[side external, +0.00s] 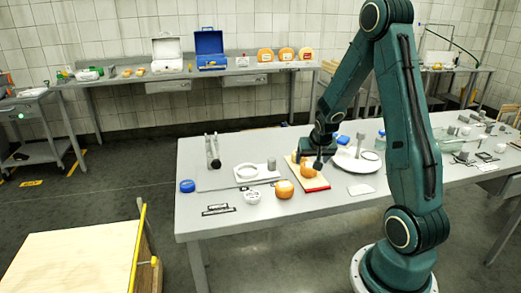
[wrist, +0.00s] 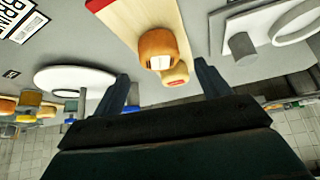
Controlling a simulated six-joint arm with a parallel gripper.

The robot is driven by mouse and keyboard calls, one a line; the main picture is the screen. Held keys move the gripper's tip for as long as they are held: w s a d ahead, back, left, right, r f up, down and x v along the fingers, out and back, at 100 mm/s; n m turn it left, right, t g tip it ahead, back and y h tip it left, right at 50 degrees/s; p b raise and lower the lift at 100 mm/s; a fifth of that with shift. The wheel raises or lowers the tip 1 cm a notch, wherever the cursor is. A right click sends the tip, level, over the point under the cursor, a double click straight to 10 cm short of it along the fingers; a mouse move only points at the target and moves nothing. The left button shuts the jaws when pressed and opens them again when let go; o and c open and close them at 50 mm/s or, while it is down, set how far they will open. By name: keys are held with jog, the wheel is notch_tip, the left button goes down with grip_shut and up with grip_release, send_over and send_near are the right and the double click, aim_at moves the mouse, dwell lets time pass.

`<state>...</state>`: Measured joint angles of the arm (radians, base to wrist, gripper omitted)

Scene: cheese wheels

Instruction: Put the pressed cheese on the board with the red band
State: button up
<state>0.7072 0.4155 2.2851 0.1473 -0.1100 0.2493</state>
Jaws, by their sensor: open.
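The wooden board with the red band (side external: 323,186) lies on the table; it also shows in the wrist view (wrist: 122,18). An orange cheese wheel (side external: 307,172) appears to rest on it; an orange wheel with a white label shows over the board in the wrist view (wrist: 157,45). A second orange wheel (side external: 284,190) stands left of the board on the table. My gripper (side external: 318,163) is low over the board, close to the wheel there. In the wrist view its fingers (wrist: 168,86) are spread and empty. Which wheel is the pressed one is unclear.
The front table edge is mostly clear.

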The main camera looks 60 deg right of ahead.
jog(key=v, duration=0.8)
dwell(0.7)
jog(key=a+r+n+t+y, duration=0.1)
jog(key=a+r+n, duration=0.2)
jog(key=a+r, duration=0.35)
jog(key=a+r+n+t+y, duration=0.1)
jog(key=a+r+n+y, duration=0.15)
jog(key=a, duration=0.65)
jog(key=s+a+r+n+y, duration=0.1)
jog(key=s+a+r+n, duration=0.1)
jog(key=s+a, duration=0.3)
jog(key=s+a+r+n+y, duration=0.1)
jog(key=s+a+r+n, duration=0.1)
jog(key=s+a, duration=0.3)
jog(key=shift+s+a+n, duration=0.35)
jog(key=shift+a+n, duration=0.5)
jog(key=shift+a, duration=0.3)
